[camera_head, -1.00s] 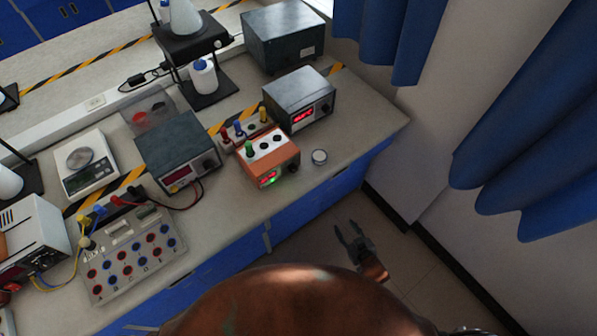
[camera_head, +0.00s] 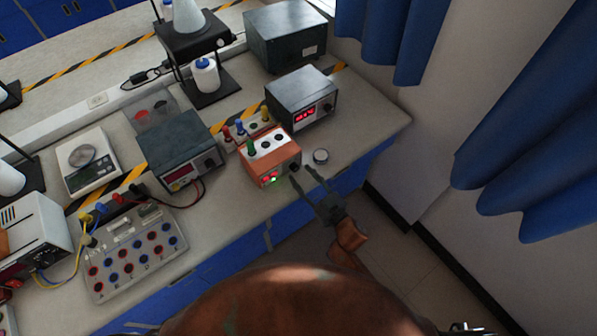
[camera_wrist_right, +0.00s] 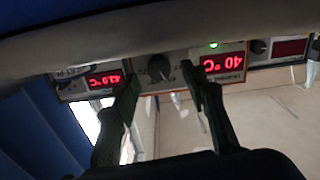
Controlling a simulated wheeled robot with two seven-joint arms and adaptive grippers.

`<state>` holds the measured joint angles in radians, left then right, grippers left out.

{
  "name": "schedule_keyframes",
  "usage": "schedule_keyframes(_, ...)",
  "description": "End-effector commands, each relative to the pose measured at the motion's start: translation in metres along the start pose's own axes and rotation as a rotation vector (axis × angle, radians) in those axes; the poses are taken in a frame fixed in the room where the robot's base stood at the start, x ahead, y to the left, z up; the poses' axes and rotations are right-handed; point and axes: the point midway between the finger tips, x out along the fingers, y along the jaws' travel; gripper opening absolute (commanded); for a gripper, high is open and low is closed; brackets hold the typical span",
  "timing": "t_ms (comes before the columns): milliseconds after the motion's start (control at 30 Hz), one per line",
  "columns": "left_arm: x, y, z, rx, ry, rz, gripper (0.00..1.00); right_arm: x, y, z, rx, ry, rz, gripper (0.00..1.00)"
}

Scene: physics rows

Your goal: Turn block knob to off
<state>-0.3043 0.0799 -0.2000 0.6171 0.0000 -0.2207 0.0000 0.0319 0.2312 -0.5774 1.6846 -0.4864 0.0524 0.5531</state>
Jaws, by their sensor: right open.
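The block heater (camera_head: 270,157) is an orange box with a white top, dark wells and a green-capped tube, near the bench's front edge. Its front has a red lit display and a green light. Its dark knob (camera_head: 295,167) is at the right of that front. In the right wrist view, which is upside down, the knob (camera_wrist_right: 158,72) is round with a pale pointer line. My right gripper (camera_head: 303,176) is open and empty in front of the knob. Its fingers flank the knob in the wrist view; I cannot tell whether they touch. My left gripper is not in view.
A grey instrument with a red display (camera_head: 300,98) stands behind, and a dark power supply (camera_head: 180,150) stands left. Blue curtains (camera_head: 520,130) hang at right.

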Motion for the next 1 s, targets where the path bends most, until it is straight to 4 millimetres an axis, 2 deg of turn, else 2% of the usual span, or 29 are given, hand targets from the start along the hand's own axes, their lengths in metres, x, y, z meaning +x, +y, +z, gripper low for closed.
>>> schedule_keyframes(33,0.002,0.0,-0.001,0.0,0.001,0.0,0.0,0.008,0.0,0.0,0.0,0.001,-0.001,0.4)
schedule_keyframes(200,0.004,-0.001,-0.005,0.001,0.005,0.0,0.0,0.023,0.0,0.001,0.0,0.0,0.0,0.4)
schedule_keyframes(533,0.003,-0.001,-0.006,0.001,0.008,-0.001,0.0,0.026,0.0,0.0,0.0,-0.001,0.0,0.4)
schedule_keyframes(1000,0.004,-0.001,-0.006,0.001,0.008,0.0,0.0,0.026,0.0,0.0,0.0,-0.001,0.0,0.08)
